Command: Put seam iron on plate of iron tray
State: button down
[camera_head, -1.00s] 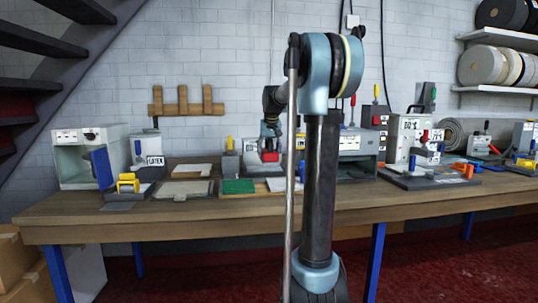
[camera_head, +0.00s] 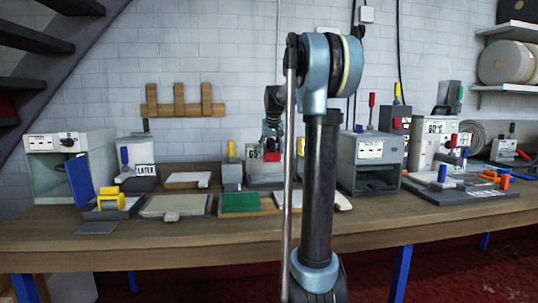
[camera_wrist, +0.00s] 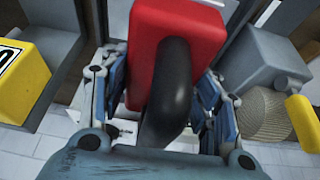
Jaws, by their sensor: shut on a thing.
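My gripper (camera_head: 272,138) is over the back of the bench, left of my arm's column. In the wrist view its blue-padded fingers (camera_wrist: 165,92) are on both sides of a red block with a thick black curved handle, which looks like the seam iron (camera_wrist: 150,22). The gripper is shut on it. In the head view the iron shows only as a small red patch (camera_head: 272,155) under the fingers, in front of a light grey unit. Its underside is hidden. Several flat pale trays or boards lie on the bench; I cannot tell which is the iron tray.
On the wooden bench (camera_head: 150,241) are a pale board (camera_head: 172,205), a smaller one behind it (camera_head: 188,178), a green pad (camera_head: 240,202) and a yellow-handled block (camera_head: 231,172). A grey open-fronted box (camera_head: 368,150) stands right of my column. The bench's front strip is mostly clear.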

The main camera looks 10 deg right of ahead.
jog(key=shift+w, duration=0.4)
jog(key=shift+d+f, duration=0.15)
jog(key=shift+f, duration=3.2)
jog(key=shift+w+f, duration=0.1)
jog(key=shift+f, duration=0.4)
jog(key=shift+c, duration=2.4)
grip_release()
